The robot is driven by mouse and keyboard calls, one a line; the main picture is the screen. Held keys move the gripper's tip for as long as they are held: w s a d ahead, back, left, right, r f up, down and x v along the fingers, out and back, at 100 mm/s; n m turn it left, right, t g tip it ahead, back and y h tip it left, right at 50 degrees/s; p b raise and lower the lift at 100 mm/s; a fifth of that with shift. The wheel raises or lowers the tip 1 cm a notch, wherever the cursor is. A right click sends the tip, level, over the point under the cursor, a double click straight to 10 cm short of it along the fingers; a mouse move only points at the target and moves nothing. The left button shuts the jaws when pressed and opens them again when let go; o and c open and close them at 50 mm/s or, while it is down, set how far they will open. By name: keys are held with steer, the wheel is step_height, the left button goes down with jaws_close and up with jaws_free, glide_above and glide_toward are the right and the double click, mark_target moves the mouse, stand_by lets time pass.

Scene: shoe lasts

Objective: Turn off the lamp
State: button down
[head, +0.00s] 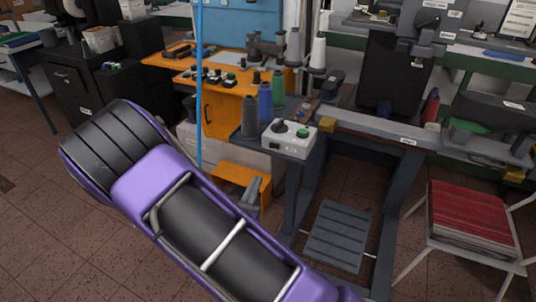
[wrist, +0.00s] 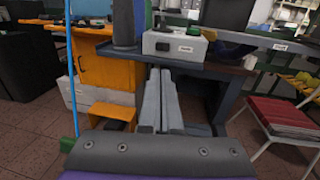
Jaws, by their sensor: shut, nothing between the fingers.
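I cannot make out a lamp in either view. A white control box (head: 290,138) with dark round knobs and a green part stands on the end of a dark bench; it also shows in the wrist view (wrist: 175,46), above and beyond my fingers. My gripper (wrist: 161,72) is shut and empty, its two grey fingers side by side, pointing forward below the box and apart from it. In the head view my purple and black arm fills the lower left, hiding most of the gripper.
Thread cones, including a blue one (head: 265,102), stand behind the box. An orange workbench (head: 207,108) and a small orange step (head: 236,183) are on the left. A thin blue pole (head: 199,85) rises beside them. A chair with a red stack (head: 468,215) stands right.

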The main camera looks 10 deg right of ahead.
mark_target(271, 146)
steer(key=x, duration=1.4)
steer(key=shift+a, duration=0.15)
